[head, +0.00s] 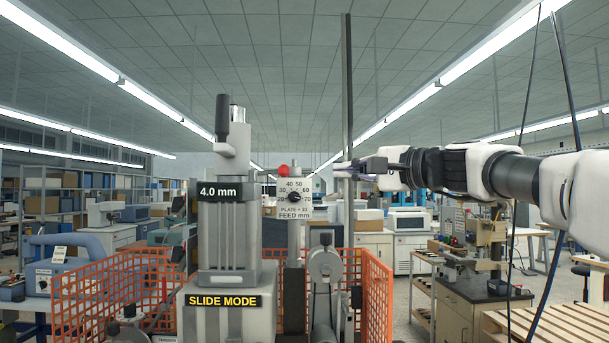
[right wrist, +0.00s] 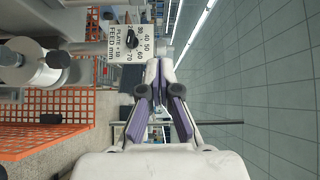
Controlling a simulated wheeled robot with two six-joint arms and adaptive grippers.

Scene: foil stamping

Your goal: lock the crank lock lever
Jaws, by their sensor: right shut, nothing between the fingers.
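The stamping machine (head: 228,245) stands in the centre of the head view, with a feed dial plate (head: 295,201) on its right side. A short lever with a red knob (head: 283,170) is just above the dial. A crank-like round part (head: 325,266) sits lower right, with a black knob (head: 326,239) above it. I cannot tell which part is the crank lock lever. My right gripper (head: 343,170) is shut and empty, right of the dial plate and apart from the red knob. The dial plate also shows in the right wrist view (right wrist: 116,43), beyond the fingers (right wrist: 159,65). My left gripper is out of view.
Orange mesh guards (head: 377,290) surround the machine's lower part. A thin dark upright post (head: 347,80) rises close to my right fingertips. A black handle (head: 222,115) stands on the machine's top left. A wooden pallet (head: 555,323) lies at lower right.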

